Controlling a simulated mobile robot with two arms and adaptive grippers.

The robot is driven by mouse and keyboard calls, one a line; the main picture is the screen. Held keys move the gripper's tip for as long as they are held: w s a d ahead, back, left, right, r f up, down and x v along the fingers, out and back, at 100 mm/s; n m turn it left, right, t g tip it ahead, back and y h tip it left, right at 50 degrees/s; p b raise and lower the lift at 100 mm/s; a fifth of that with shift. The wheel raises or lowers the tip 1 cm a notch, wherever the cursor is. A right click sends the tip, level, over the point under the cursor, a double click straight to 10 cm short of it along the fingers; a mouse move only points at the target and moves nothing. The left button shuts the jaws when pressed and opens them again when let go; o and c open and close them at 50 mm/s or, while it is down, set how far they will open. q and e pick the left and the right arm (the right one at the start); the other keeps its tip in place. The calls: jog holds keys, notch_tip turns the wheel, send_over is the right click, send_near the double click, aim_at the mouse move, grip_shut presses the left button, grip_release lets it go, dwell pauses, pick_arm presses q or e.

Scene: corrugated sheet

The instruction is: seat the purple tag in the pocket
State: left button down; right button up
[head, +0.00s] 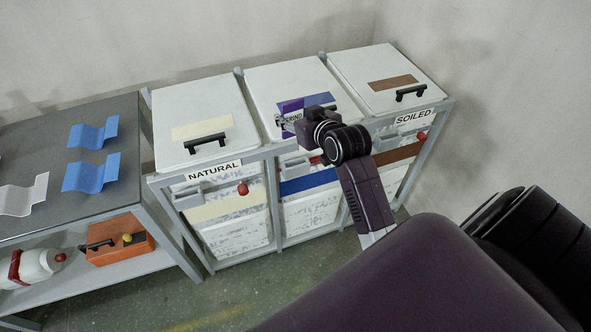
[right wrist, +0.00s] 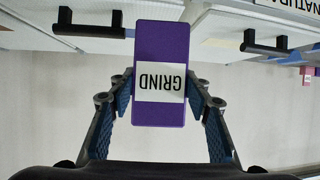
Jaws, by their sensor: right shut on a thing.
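The purple tag (head: 291,105) has a white panel reading GRIND. My right gripper (head: 287,122) is shut on it, in front of the middle bin's lid in the head view. In the right wrist view the tag (right wrist: 160,45) stands between the two blue-padded fingers (right wrist: 160,104), its lettering upside down. Small grey pockets sit on the bin fronts: one under the NATURAL label (head: 188,198), another on the middle bin (head: 294,167), partly behind my arm. The tag is apart from both. My left gripper is not in view.
Three white-lidded bins stand in a grey frame: NATURAL (head: 200,106), a blue-striped middle one (head: 290,80), and SOILED (head: 378,70). Lids carry black handles. A red knob (head: 242,189) sits beside a pocket. A grey table (head: 60,135) with blue corrugated sheets (head: 93,131) stands at left.

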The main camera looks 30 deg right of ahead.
jog(key=shift+w+d+r+m+h, duration=0.25)
jog(key=shift+w+d+m+h, duration=0.3)
jog(key=shift+d, duration=0.25)
notch_tip(320, 180, down, 20)
jog(key=shift+w+d+r+b, duration=0.1)
jog(key=shift+d+r+b, duration=0.05)
jog(key=shift+b, duration=0.15)
jog(key=o, duration=1.1)
jog(key=shift+o, duration=0.2)
jog(key=shift+r, duration=0.1)
jog(key=v, duration=1.2)
